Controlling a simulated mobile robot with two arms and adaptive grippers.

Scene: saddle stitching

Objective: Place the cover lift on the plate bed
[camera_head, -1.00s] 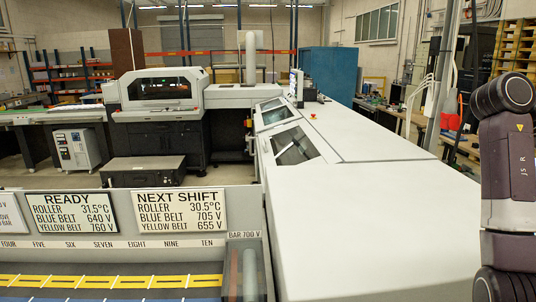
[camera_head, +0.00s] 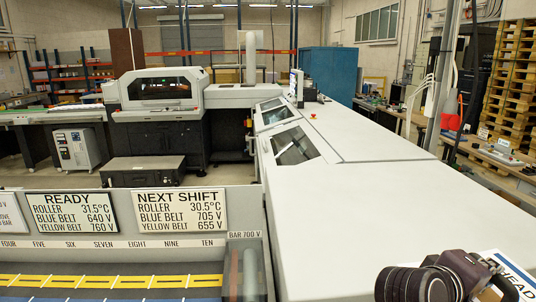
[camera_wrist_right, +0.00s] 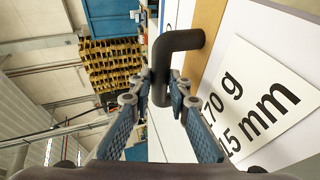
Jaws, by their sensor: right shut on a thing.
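In the right wrist view a black bent handle (camera_wrist_right: 178,42) runs down between the blue fingers of my right gripper (camera_wrist_right: 160,104), which is shut on it. It may be the handle of the cover lift; I cannot tell from its shape alone. Behind it are a tan panel (camera_wrist_right: 207,30) and a white card (camera_wrist_right: 262,100) reading "70 g" and "15 mm", partly cut off. My left gripper is in neither view. I cannot pick out the plate bed.
A long pale machine cover (camera_head: 380,210) fills the middle right. A sign (camera_head: 512,275) reading "HEAD" is partly behind my right arm. Ahead on the left are a machine with a window (camera_head: 160,92) and signs "READY" (camera_head: 72,212) and "NEXT SHIFT" (camera_head: 180,212).

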